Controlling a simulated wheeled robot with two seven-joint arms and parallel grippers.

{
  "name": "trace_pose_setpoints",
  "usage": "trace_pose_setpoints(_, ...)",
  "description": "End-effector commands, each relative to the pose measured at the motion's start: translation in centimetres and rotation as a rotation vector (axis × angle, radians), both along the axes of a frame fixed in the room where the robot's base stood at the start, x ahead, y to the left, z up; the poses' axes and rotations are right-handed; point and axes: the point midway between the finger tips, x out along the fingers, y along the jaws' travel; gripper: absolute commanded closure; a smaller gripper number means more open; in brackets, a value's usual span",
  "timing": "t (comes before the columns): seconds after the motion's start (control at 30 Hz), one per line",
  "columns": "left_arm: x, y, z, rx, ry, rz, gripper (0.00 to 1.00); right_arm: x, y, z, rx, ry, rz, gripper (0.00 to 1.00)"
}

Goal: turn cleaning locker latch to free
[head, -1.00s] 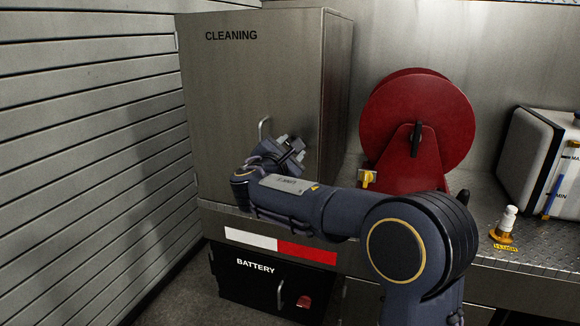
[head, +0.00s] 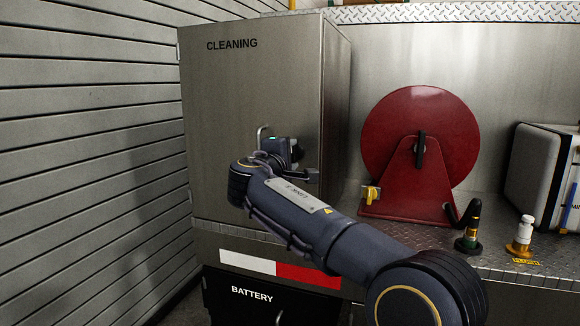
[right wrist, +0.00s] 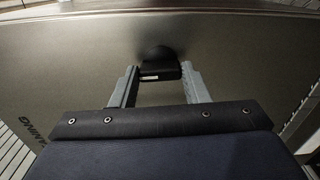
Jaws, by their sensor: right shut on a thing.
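The grey metal cleaning locker (head: 225,110), lettered CLEANING, stands at the left of the head view with its door closed. A thin upright handle (head: 260,136) is on its door. My right gripper (head: 290,158) is at the right part of the door, beside the handle, and mostly hides the latch there. In the right wrist view the black latch (right wrist: 160,71) sits between the two grey fingertips, close against the door. The gripper is shut on it. The latch's exact angle is hard to tell. My left gripper is not in view.
A red hose reel (head: 420,145) with a yellow valve (head: 371,194) stands right of the locker on the tread-plate deck. A slatted wall (head: 90,130) is close on the left. A battery box (head: 250,298) is below.

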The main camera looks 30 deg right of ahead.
Motion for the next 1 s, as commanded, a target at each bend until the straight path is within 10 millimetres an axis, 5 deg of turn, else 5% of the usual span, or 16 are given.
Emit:
trace_pose_setpoints(0.73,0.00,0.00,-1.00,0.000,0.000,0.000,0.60,0.00,-0.04,-0.09,0.059,-0.066,-0.002,0.81)
trace_pose_setpoints(0.77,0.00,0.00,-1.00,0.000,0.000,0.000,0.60,0.00,-0.04,-0.09,0.059,-0.066,-0.002,0.56)
trace_pose_setpoints(0.9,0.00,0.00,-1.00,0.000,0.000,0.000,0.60,-0.01,-0.03,-0.07,0.058,-0.065,-0.001,0.37)
trace_pose_setpoints(1.0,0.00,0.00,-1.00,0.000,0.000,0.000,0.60,0.00,-0.03,-0.05,0.057,-0.065,-0.001,0.36)
